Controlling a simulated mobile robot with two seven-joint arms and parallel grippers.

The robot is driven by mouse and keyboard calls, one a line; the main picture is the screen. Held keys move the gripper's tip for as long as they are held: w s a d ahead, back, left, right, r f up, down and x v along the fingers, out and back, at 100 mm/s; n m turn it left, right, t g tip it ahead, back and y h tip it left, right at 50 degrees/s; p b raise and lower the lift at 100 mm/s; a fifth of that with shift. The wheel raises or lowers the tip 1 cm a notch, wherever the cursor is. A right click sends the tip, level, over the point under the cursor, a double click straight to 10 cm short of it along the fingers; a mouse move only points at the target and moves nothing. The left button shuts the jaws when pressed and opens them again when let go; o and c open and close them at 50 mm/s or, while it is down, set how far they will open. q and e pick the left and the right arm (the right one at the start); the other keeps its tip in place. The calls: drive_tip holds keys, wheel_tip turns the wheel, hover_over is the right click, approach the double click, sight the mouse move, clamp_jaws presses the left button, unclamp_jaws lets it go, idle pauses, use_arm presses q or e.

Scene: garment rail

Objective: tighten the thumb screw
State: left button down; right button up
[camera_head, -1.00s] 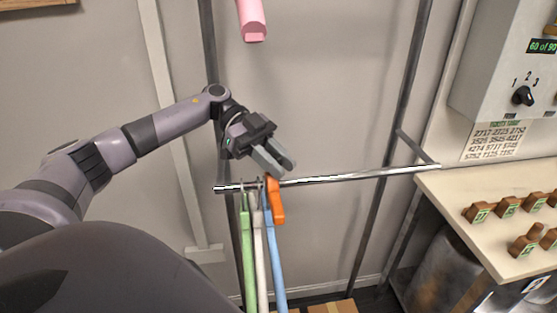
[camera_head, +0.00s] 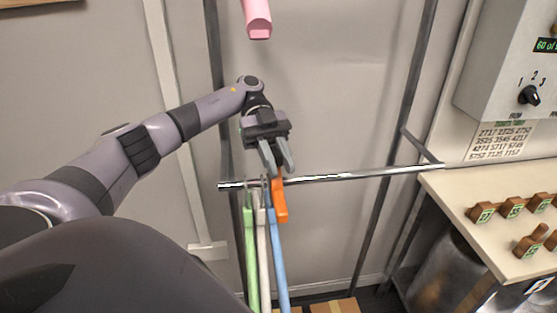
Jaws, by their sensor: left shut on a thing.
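My left gripper (camera_head: 279,170) is just above the left part of the metal rail (camera_head: 350,176), its fingers pointing down. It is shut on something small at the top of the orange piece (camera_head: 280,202). I take this to be the thumb screw, but the fingers and the small scale hide its shape. The orange piece hangs at the rail, its lower part below the bar. Green (camera_head: 250,250), white (camera_head: 262,245) and blue (camera_head: 276,255) hanging items are beside it on the left and below. My right gripper is out of view.
A pink object (camera_head: 257,20) hangs above. Dark uprights stand either side of the rail. At the right, a counter (camera_head: 470,190) carries several wooden blocks with green labels, below a grey box (camera_head: 510,75) with a dial. The rail's middle is clear.

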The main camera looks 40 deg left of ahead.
use_arm(q)
drive_tip(key=shift+r, duration=0.15)
drive_tip(key=c, duration=1)
unclamp_jaws()
drive_tip(key=shift+c, duration=0.2)
